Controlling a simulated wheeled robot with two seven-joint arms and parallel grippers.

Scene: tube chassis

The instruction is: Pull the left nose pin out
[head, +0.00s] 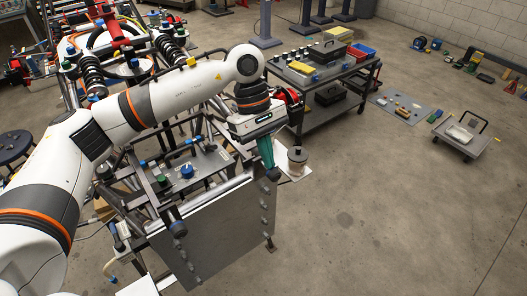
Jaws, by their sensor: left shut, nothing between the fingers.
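My left arm comes in from the left and reaches across the tube chassis (158,190). My left gripper (268,163) points down with teal fingers at the right end of the chassis's front bar, above a corner of the grey front panel (215,235). The fingers are shut, with nothing seen between them. A dark tube end (273,175) shows right by the fingertips; I cannot tell whether they touch. I cannot make out the left nose pin; it is too small or hidden by the gripper. My right gripper is not in view.
A dark workbench (325,85) with bins and small parts stands behind the gripper. A round container (297,160) stands just right of the gripper. A grey cart (465,137) and a floor mat (402,107) lie further right. The floor at front right is clear.

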